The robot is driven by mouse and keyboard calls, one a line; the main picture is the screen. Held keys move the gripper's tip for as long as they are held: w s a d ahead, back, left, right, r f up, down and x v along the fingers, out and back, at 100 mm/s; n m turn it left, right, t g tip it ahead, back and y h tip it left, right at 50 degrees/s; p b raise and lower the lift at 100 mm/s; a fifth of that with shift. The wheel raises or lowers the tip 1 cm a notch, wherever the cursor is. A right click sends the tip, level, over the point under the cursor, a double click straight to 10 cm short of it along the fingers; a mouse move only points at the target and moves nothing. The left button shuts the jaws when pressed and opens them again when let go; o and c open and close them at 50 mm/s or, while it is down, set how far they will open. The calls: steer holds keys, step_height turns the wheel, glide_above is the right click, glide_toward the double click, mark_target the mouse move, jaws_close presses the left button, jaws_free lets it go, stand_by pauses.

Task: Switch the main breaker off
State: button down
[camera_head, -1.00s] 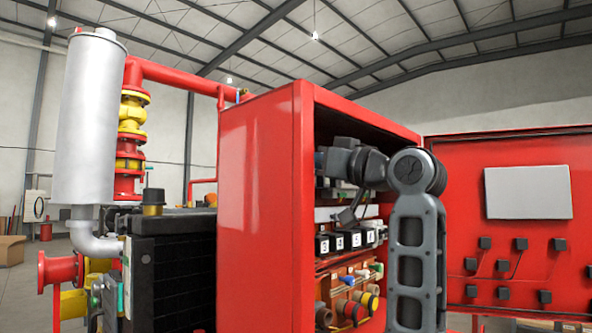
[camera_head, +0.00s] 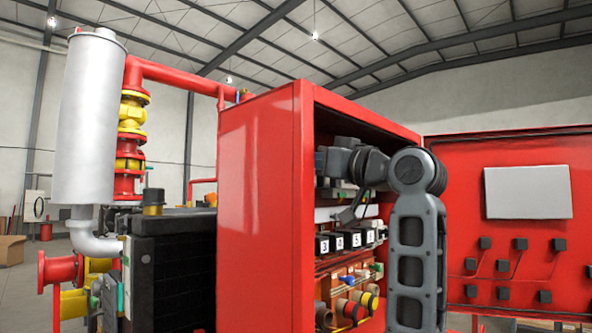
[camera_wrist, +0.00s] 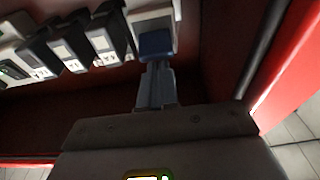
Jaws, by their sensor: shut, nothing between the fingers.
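The red cabinet (camera_head: 262,200) stands open, and my arm reaches into it. In the wrist view, a pale device with a blue part (camera_wrist: 156,45) sits at the top middle, at the right end of a row of dark modules. It may be the main breaker, but no label can be read. My gripper (camera_wrist: 154,68) is shut and empty, with its fingertips right at the lower edge of the blue part. I cannot tell whether they touch. The lever's position is unclear. In the head view, my arm hides much of the cabinet's inside.
Numbered black modules (camera_head: 338,242) line a shelf inside the cabinet, with coloured connectors (camera_head: 352,305) below. The red cabinet wall (camera_wrist: 285,60) is close on the right in the wrist view. The open red door (camera_head: 520,250) stands at right.

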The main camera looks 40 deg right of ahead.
steer(key=shift+f, duration=0.2)
stand_by(0.5)
steer(key=shift+f+b, duration=0.4)
steer(key=s+p, duration=0.1)
steer(key=s, duration=0.6)
steer(key=shift+d+r, duration=0.15)
steer(key=shift+r, duration=0.15)
stand_by(0.6)
